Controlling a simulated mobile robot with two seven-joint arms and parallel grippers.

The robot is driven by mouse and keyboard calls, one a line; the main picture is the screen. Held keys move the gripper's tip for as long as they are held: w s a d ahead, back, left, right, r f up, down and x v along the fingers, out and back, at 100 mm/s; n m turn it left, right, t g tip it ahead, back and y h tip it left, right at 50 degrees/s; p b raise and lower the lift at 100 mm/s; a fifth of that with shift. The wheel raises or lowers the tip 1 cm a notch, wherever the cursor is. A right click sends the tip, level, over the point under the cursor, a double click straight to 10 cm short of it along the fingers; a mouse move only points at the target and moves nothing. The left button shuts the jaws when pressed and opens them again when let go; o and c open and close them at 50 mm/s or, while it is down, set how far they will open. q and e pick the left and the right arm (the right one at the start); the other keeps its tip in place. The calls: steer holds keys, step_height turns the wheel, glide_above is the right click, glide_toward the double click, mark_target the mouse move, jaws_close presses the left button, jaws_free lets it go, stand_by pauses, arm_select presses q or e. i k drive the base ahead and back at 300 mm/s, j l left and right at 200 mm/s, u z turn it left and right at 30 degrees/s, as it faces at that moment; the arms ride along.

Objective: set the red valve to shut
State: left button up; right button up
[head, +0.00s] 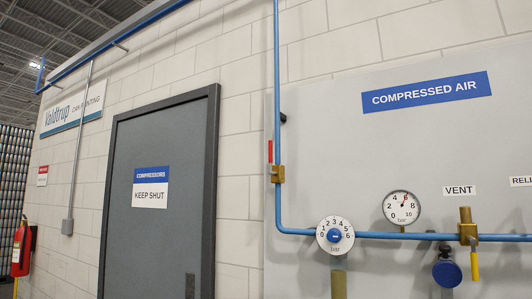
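The red valve has a red lever (270,151) and a brass body (278,174). Neither of my grippers shows in the head view, and nothing touches the lever.
On the grey panel (340,110) are a dial regulator (335,235), a pressure gauge (401,207), a blue round part (447,272) and a vent valve with a yellow lever (475,266) pointing down. A closed grey door (160,230) and fire extinguisher (23,248) are left.

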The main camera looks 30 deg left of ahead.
mark_target(270, 172)
steer(key=i+j+z, duration=0.1)
steer(key=j, duration=1.15)
steer(key=i+j+z, duration=0.15)
steer(key=j, duration=0.45)
